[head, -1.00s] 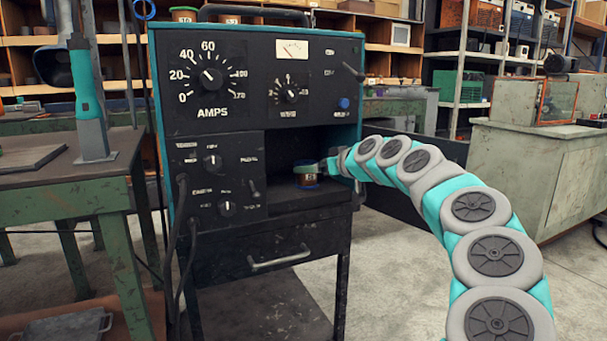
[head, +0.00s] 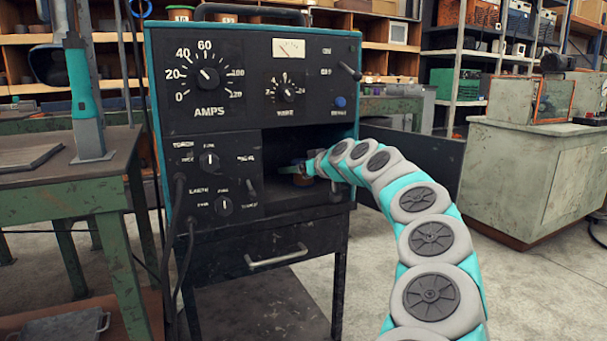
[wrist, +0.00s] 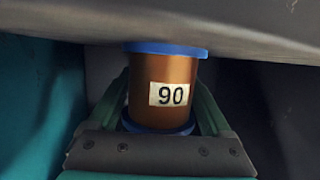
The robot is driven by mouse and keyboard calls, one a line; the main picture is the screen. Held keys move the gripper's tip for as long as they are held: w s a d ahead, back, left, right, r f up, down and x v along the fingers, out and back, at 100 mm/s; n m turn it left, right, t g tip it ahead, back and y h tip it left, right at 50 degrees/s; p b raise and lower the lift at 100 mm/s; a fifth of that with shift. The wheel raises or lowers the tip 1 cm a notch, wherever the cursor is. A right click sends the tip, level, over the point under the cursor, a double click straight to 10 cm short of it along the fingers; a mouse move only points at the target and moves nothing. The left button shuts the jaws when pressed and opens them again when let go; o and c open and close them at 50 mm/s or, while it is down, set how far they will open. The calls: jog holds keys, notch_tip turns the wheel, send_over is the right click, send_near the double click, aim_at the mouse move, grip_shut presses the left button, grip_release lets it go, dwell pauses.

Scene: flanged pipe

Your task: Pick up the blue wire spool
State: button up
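The blue wire spool has blue flanges, a copper-brown winding and a white "90" label. In the wrist view the spool (wrist: 172,72) stands upright between the two green fingers of my gripper (wrist: 162,85). The fingers flank it closely, one on each side, but I cannot tell whether they press on it. In the head view the spool (head: 303,181) sits low in the dark bay of the welding machine, partly hidden by my gripper (head: 293,169).
The bay belongs to the welding machine (head: 245,75), with its control panel at the left and an open door (head: 415,158) at the right. Other spools (head: 181,13) stand on top. A green workbench (head: 50,190) stands at the left. Floor shows at the right front.

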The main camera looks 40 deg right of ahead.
grip_shut()
dwell(0.5)
jog(key=shift+r, duration=0.1)
